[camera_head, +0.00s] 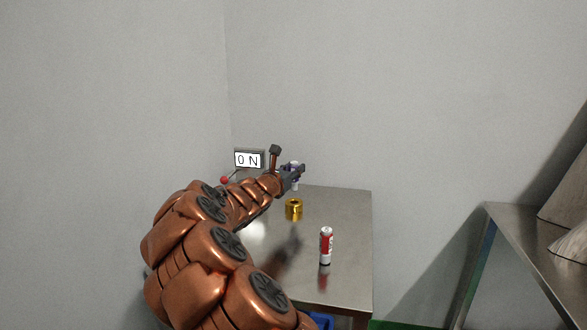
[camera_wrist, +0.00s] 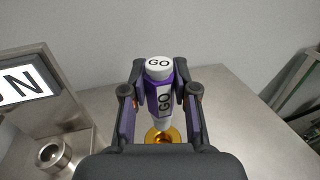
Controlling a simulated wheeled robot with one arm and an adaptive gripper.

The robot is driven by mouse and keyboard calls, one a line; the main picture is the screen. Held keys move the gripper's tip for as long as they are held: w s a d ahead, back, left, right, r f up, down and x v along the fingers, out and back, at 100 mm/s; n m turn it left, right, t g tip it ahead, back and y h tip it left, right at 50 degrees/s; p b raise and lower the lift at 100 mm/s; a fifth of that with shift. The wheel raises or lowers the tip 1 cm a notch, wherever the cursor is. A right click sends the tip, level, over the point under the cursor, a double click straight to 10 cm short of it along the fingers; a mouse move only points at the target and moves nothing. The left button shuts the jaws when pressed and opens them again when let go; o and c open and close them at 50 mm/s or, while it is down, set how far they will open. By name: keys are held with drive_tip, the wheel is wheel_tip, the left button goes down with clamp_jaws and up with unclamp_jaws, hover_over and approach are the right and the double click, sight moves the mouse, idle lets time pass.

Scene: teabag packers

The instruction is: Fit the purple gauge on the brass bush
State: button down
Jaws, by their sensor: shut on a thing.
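My gripper (camera_head: 291,176) is shut on the purple gauge (camera_wrist: 164,97), a cylinder with white ends marked "GO". In the head view the gripper mostly hides it, with a little of the gauge (camera_head: 295,165) showing. The brass bush (camera_head: 294,209) stands on the steel table, a short gold ring with a hole in its top. In the head view the gripper is above and beyond the bush. In the wrist view the gauge's lower end overlaps the bush (camera_wrist: 174,134), partly hiding it; the gap between them is hard to judge.
A red and white gauge (camera_head: 325,246) stands upright near the table's front right. A box with an "ON" sign (camera_head: 249,159) and a red knob (camera_head: 225,180) is at the back left. A metal socket (camera_wrist: 54,154) sits beside it. The steel table (camera_head: 345,215) is clear on the right.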

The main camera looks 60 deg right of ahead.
sight(294, 188)
drive_tip(key=shift+f+b, duration=0.7)
drive_tip(key=shift+f, duration=0.6)
drive_tip(key=shift+f+b, duration=0.75)
drive_tip(key=shift+f, duration=1)
idle(1.5)
drive_tip(key=c, duration=0.8)
unclamp_jaws()
drive_tip(key=a, duration=1)
drive_tip(key=shift+s+a, duration=0.2)
drive_tip(key=shift+s, duration=0.2)
drive_tip(key=shift+s+a, duration=0.2)
drive_tip(key=shift+a, duration=0.6)
